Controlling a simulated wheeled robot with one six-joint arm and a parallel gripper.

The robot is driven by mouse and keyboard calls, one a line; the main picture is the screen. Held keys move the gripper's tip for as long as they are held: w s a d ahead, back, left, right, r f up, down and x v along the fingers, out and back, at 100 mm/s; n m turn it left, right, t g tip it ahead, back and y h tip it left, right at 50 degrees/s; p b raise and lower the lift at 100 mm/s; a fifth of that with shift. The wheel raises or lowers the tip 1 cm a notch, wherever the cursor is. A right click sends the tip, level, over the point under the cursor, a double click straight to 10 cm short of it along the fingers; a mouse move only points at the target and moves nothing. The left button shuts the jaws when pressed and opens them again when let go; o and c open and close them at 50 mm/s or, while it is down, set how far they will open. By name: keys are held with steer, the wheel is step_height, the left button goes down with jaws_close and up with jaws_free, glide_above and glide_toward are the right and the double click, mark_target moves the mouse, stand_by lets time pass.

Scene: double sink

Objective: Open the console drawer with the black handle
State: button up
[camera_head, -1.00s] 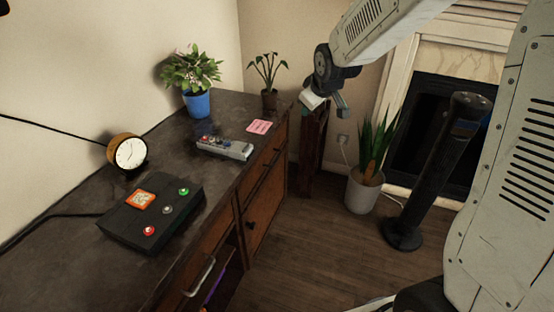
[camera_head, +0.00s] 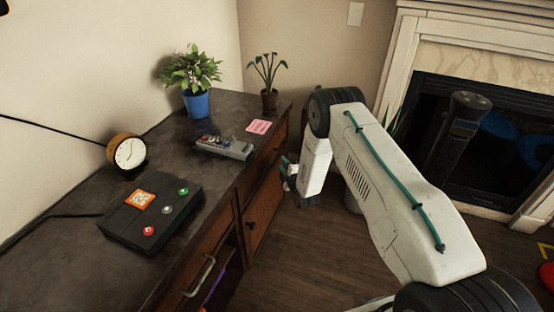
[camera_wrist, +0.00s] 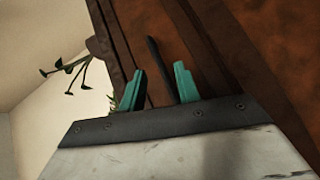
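The wooden console (camera_head: 205,232) stands along the left wall with a dark top. Its far drawer (camera_head: 270,160) has a black handle, seen in the wrist view as a thin dark bar (camera_wrist: 155,58). My gripper (camera_head: 287,170) is low beside that drawer front. In the wrist view my gripper (camera_wrist: 160,78) has its two teal fingers apart, and the bar appears between them in the picture. I cannot tell whether they touch it. The drawer looks closed. In the head view my gripper partly hides the drawer's right end.
A nearer drawer has a silver handle (camera_head: 200,277). A cabinet door with a dark knob (camera_head: 250,225) is below the far drawer. On top are a clock (camera_head: 127,152), button box (camera_head: 152,215), remote (camera_head: 224,147) and plants. A fireplace (camera_head: 490,130) is at right.

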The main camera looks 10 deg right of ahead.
mark_target(277, 157)
steer(key=w, duration=0.2)
steer(key=w+a+n+t, duration=0.1)
steer(key=w+n+t+y, duration=0.1)
steer(key=w, duration=0.1)
steer(key=shift+w+a+f, duration=0.2)
steer(key=shift+w+a, duration=0.05)
steer(key=shift+w, duration=0.1)
stand_by(0.3)
jaws_close()
